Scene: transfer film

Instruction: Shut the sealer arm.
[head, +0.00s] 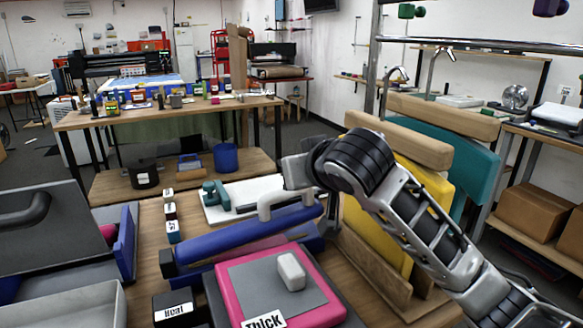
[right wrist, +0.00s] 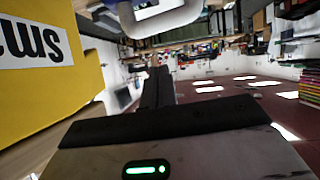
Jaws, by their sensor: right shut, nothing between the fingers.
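The sealer has a long blue arm (head: 240,234) lying across the bench, with a pale loop handle (head: 268,204) on top towards its right end. A reddish strip (head: 236,262) shows below the blue arm; I cannot tell how large the gap between them is. My right gripper (head: 296,172) is just above and behind the handle, shut and empty. In the right wrist view a pale loop, likely the handle, (right wrist: 162,20) shows at the top edge, past the dark gripper (right wrist: 157,88). Whether they touch is unclear. My left gripper is out of view.
A pink-framed pad (head: 237,292) with a white block (head: 291,271) lies in front of the sealer. A black box labelled Heat (head: 173,306) sits at its left. Yellow (head: 384,215) and teal boards stand close on the right. A grey press (head: 50,225) is at left.

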